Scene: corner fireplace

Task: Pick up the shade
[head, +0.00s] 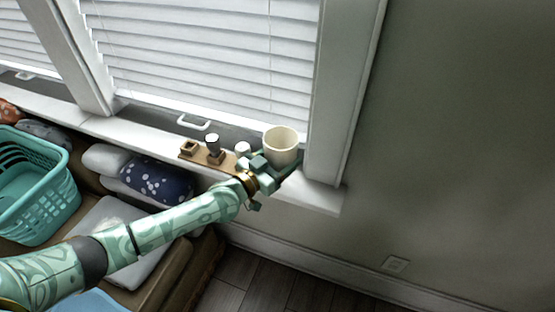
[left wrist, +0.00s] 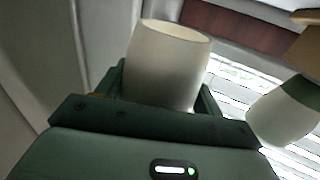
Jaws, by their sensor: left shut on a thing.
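The shade (head: 281,145) is a cream, open-topped cup-like cylinder above the right end of the window sill. My left gripper (head: 272,170) reaches it from the left and is shut on it. In the left wrist view the shade (left wrist: 167,65) stands between the two green fingers (left wrist: 162,98), with its open rim facing the top of the picture. The fingers hide its lower part. I cannot tell whether its base touches the sill. My right gripper is in neither view.
A wooden holder (head: 187,152) with small white-and-dark items stands on the sill (head: 325,197), left of the shade. A white rounded object (left wrist: 285,115) is close on the right in the wrist view. A teal basket (head: 75,190) and cushions (head: 160,183) lie below the window.

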